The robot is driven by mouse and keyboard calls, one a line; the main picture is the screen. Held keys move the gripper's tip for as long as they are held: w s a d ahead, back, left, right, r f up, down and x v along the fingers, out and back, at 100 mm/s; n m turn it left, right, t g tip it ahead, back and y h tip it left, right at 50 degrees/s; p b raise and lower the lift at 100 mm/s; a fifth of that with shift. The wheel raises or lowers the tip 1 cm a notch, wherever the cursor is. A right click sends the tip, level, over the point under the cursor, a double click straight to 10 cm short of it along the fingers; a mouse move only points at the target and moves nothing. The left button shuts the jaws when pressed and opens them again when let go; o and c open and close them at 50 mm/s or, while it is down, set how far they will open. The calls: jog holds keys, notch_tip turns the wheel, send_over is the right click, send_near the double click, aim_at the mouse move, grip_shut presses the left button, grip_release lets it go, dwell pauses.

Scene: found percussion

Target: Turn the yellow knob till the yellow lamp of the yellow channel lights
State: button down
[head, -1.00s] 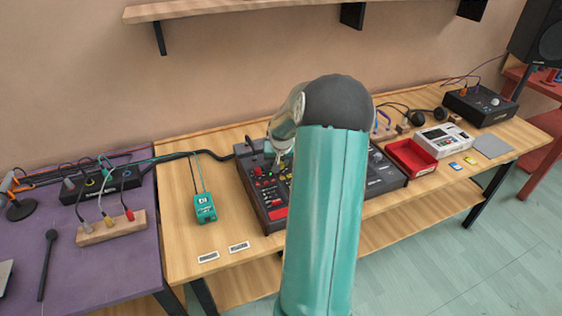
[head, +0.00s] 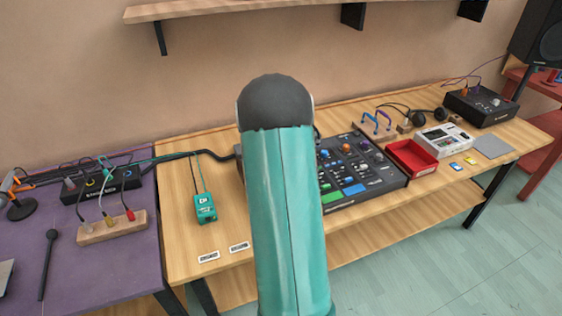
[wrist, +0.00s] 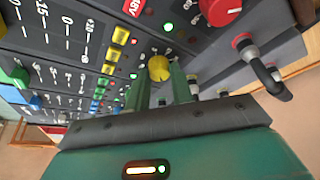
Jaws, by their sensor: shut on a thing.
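The yellow knob (wrist: 160,68) sits on the dark mixer panel in the wrist view, between the tips of my gripper (wrist: 160,82). The two green fingers are shut on it, one on each side. Yellow buttons (wrist: 113,53) stand in a row left of the knob. Small green lights (wrist: 168,27) glow near the knob; I cannot make out a lit yellow lamp. In the head view my arm hides the mixer's (head: 385,182) left part, the knob and my gripper.
A red knob (wrist: 222,8) and plugs with a black cable (wrist: 265,75) are close on the right in the wrist view. In the head view a green pedal (head: 205,208) is left of the mixer, and a red tray (head: 412,157) is to its right.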

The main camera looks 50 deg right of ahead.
jog(key=shift+m+g, duration=0.3)
jog(key=shift+m, duration=0.2)
jog(key=c, duration=1.2)
grip_release()
jog(key=shift+c, duration=0.2)
jog(key=shift+r, duration=0.1)
jog(key=v, duration=1.3)
jog(key=shift+a+r, duration=0.15)
jog(key=shift+r, duration=0.15)
jog(key=shift+a, duration=0.1)
